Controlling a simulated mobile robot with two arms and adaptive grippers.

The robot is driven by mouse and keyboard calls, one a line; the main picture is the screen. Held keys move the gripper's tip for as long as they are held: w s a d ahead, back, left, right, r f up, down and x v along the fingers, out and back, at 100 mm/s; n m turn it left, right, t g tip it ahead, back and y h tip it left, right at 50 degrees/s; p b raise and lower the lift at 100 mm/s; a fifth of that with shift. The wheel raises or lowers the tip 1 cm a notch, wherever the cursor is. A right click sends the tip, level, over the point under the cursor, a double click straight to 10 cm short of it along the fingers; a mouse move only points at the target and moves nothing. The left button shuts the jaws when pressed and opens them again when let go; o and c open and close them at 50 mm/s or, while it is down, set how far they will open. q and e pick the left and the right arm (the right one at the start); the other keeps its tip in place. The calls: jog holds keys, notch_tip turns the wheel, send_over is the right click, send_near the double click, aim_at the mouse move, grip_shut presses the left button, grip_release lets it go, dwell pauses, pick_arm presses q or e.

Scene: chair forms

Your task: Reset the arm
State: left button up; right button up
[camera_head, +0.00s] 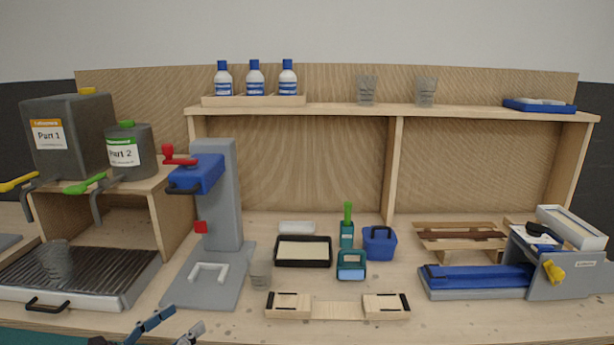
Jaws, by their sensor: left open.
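My left gripper (172,330) shows at the bottom edge of the head view, left of centre. Its two fingers are spread apart, with nothing between them. It is in front of the workbench (240,323), near the front edge and below the grey stand. Most of my left arm is cut off by the bottom of the picture. My right gripper is not in view.
A grey stand with a blue head (222,200) rises behind the gripper. A ribbed tray (110,300) holding a clear cup (57,264) is at the left. A wooden form (337,305) lies at the front middle. A blue-and-grey device (480,281) stands at the right.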

pick_arm(q)
jog(key=s+a+n+t+y, duration=0.1)
jog(key=a+n+t+y, duration=0.1)
jog(key=n+y, duration=0.5)
jog(key=s+a+n+t+y, duration=0.1)
jog(key=a+n+t+y, duration=0.15)
jog(key=n, duration=0.85)
jog(key=s+a+f+n+g+y, duration=0.2)
jog(key=s+f+n+g+y, duration=0.2)
jog(key=s+f+n+g, duration=0.45)
jog(key=s+d+f+n+g+h, duration=0.1)
jog(key=s+d+f+n+g, duration=0.3)
jog(key=s, duration=0.3)
jog(key=s+d+f+n+g+h, duration=0.1)
jog(key=s+d+f+n+h, duration=0.1)
jog(key=s+d+f+n, duration=0.4)
jog(key=s+d+f+n+g+h, duration=0.1)
jog(key=s+d+f+n+g, duration=0.25)
jog(key=s, duration=0.45)
notch_tip(320, 180, down, 27)
jog(key=s+a, duration=0.1)
jog(key=s, duration=0.2)
jog(key=s+a+f+g, duration=0.1)
jog(key=s+a+f, duration=0.2)
jog(key=s+f, duration=1.1)
jog(key=shift+s+f+m+g, duration=0.15)
jog(key=shift+s+m+g, duration=0.2)
jog(key=shift+s, duration=0.7)
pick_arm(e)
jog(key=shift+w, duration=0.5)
